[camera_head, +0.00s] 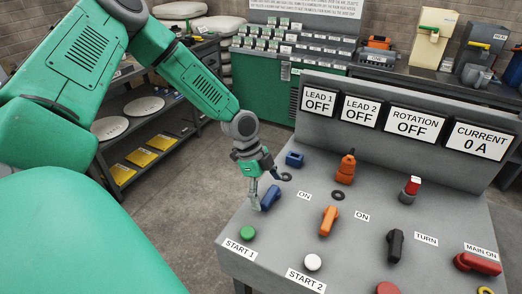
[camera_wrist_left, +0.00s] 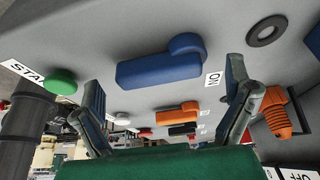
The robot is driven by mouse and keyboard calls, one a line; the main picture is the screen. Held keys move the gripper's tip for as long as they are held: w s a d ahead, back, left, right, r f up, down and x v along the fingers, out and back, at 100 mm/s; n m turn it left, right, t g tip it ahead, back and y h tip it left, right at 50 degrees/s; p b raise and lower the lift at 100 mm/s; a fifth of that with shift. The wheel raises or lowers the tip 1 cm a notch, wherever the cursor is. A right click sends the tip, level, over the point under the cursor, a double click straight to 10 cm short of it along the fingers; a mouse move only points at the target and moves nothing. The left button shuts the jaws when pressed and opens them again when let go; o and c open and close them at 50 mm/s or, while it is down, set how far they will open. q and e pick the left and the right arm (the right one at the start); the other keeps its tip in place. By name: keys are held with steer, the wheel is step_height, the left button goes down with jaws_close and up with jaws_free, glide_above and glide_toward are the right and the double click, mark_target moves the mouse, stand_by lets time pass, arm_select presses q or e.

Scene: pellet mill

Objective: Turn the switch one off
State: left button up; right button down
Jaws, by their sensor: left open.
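The blue rotary switch (camera_head: 270,198) sits at the left end of the grey console, above the green START 1 button (camera_head: 247,233) and left of an ON label (camera_head: 304,196). In the wrist view the blue switch (camera_wrist_left: 158,68) lies lengthwise, its raised end near the ON label (camera_wrist_left: 213,79). My left gripper (camera_head: 262,190) is at the switch, partly covering it in the head view. Its fingers (camera_wrist_left: 165,85) are open, one on either side of the switch in the wrist view; contact cannot be told. My right gripper is not in view.
An orange switch (camera_head: 328,220), a black switch (camera_head: 394,245) and a red MAIN ON switch (camera_head: 477,263) line the console. A blue plug (camera_head: 294,159) and an orange plug (camera_head: 346,168) stand behind. Displays read LEAD 1 OFF (camera_head: 318,102), LEAD 2 OFF, ROTATION OFF and CURRENT 0 A.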

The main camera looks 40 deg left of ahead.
arm_select(q)
steer(key=v, duration=1)
steer(key=shift+a, duration=0.3)
steer(key=shift+d+r, duration=0.1)
steer(key=shift+r, duration=0.05)
steer(key=shift+s, duration=0.1)
